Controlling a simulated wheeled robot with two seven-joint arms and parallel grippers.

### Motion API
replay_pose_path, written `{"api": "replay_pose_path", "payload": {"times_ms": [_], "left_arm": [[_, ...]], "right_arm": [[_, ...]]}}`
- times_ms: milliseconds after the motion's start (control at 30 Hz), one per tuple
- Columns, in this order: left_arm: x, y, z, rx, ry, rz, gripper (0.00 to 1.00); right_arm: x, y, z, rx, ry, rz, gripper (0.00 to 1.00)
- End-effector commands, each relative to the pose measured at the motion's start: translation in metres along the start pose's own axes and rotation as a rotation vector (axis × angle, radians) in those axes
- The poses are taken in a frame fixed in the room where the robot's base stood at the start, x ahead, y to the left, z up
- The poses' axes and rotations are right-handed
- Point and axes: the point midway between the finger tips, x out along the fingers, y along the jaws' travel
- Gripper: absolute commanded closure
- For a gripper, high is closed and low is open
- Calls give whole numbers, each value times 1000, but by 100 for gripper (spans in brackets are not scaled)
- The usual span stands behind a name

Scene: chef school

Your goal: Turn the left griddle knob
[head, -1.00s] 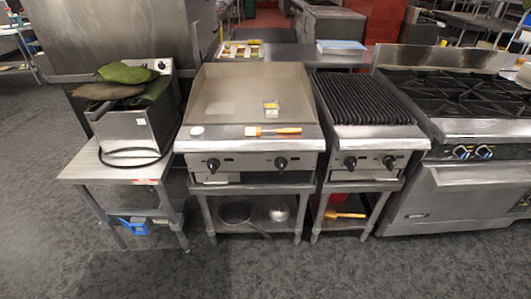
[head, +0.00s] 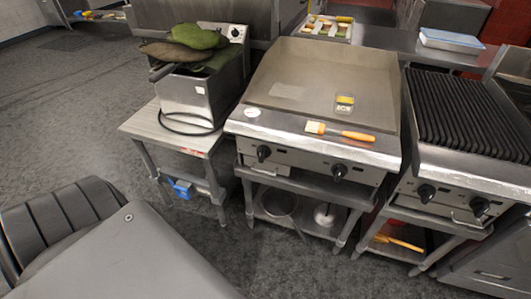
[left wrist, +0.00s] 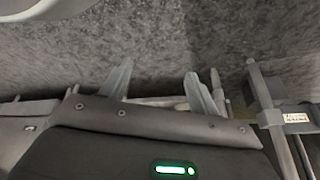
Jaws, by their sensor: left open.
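The griddle (head: 310,70) stands in the middle of the head view, with a flat steel plate and a front panel. Its left knob (head: 263,153) is black and round, on the left part of the panel. Its right knob (head: 339,172) is further right on the same panel. My left gripper (left wrist: 158,85) shows in the left wrist view with its two fingers spread apart and nothing between them, over grey floor. In the head view only my arm shows at the lower left, apart from the knobs; the gripper itself is not seen there. My right gripper is in neither view.
A metal side table (head: 150,127) with a fryer (head: 190,97) and green mitts stands left of the griddle. A brush (head: 340,132) lies on the griddle's front ledge. A ribbed grill (head: 465,110) stands to the right. The floor in front is clear.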

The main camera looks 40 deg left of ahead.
Motion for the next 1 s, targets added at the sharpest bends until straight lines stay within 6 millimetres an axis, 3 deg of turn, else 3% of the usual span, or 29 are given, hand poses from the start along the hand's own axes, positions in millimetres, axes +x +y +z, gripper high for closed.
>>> {"api": "replay_pose_path", "payload": {"times_ms": [33,67,100,200,333,400,500,600,767,1000], "left_arm": [[13,-15,-59,-22,127,-31,39],[11,-26,-92,-33,197,-52,39],[4,-42,-136,-46,291,-84,39],[-34,-88,-229,-71,511,-178,39],[-109,-143,-310,-88,753,-312,39],[-150,-167,-335,-90,854,-380,39],[-199,-188,-355,-89,959,-458,39],[-232,-200,-364,-87,1022,-510,39],[-253,-207,-369,-85,1057,-540,39],[-248,-214,-381,-85,1057,-540,39]], "right_arm": [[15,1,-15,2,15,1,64],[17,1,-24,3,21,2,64],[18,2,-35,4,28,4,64],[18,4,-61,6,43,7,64],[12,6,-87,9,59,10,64],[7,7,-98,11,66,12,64],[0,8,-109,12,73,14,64],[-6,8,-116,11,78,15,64],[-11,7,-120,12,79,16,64],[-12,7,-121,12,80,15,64]]}}
